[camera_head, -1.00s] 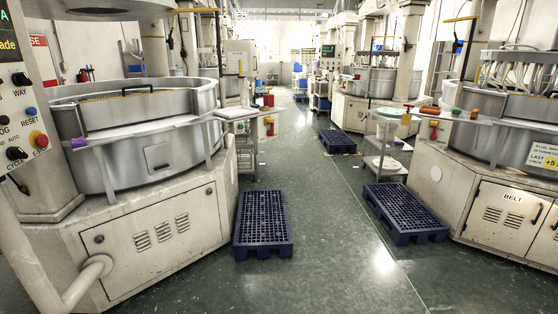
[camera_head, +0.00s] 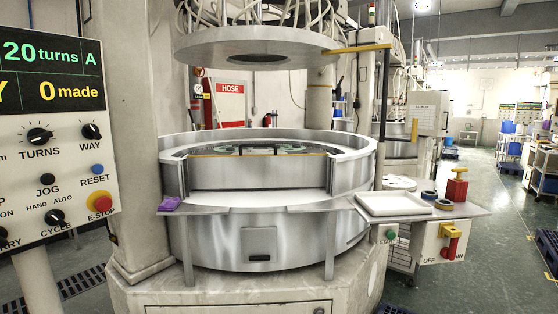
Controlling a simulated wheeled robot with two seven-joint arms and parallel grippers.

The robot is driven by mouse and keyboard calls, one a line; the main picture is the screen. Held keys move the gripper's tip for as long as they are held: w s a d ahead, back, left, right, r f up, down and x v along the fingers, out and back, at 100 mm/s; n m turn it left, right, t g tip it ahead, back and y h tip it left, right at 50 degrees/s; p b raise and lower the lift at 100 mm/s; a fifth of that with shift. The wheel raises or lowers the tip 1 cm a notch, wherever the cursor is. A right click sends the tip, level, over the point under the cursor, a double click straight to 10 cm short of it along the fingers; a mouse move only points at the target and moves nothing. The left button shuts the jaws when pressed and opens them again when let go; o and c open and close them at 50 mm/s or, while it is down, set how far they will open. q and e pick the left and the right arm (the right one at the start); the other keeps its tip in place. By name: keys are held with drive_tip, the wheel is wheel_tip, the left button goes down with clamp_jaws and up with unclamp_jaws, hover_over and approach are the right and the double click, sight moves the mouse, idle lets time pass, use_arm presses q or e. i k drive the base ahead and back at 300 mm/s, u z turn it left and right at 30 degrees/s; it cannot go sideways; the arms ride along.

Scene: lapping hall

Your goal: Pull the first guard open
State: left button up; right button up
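The guard (camera_head: 230,175) is a flat metal panel at the front of the round steel tub (camera_head: 200,240), with a yellowish strip along its top edge. A round upper plate (camera_head: 225,45) hangs raised above the tub. Neither of my grippers is in view.
A control panel (camera_head: 60,150) reading "20 turns A" and "0 made" stands at the left. Open aisle floor (camera_head: 470,190) lies right.

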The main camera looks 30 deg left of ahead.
sight(239, 172)
drive_tip(key=u, duration=0.45)
drive_tip(key=i, duration=1.5)
drive_tip(key=u, duration=0.4)
